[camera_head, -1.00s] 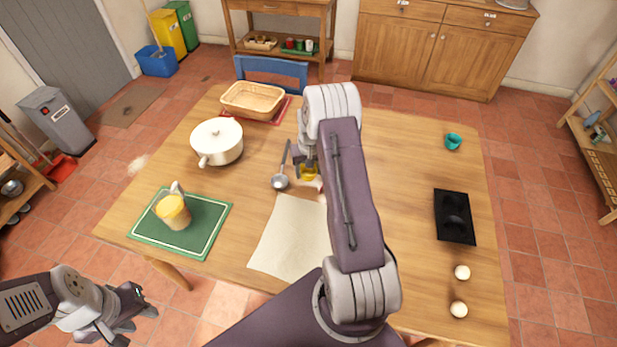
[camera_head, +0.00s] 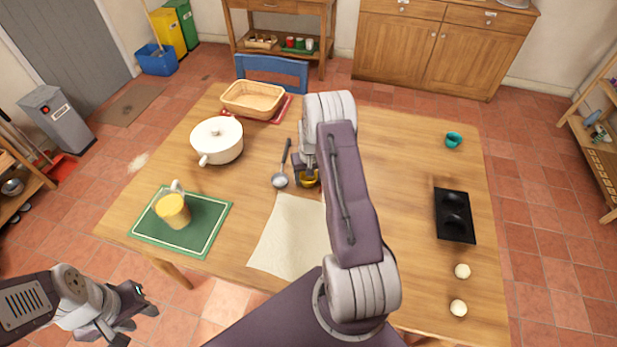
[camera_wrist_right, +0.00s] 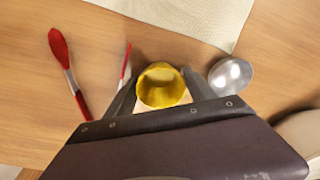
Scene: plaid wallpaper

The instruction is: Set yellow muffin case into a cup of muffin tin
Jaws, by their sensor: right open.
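The yellow muffin case (camera_head: 310,180) is on the table near the middle, partly hidden by my right arm. In the right wrist view the yellow case (camera_wrist_right: 161,84) sits between the two fingers of my right gripper (camera_wrist_right: 160,92), which are open with one on each side of it. Whether they touch it I cannot tell.
A ladle (camera_head: 281,178) lies just left of the case. Its bowl (camera_wrist_right: 231,76) is close beside a right finger. A red-handled brush (camera_wrist_right: 62,60) lies nearby. A white pot (camera_head: 217,141), basket (camera_head: 252,98), cloth (camera_head: 290,240) and teal cup (camera_head: 453,140) stand around. Table between case and tin is clear.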

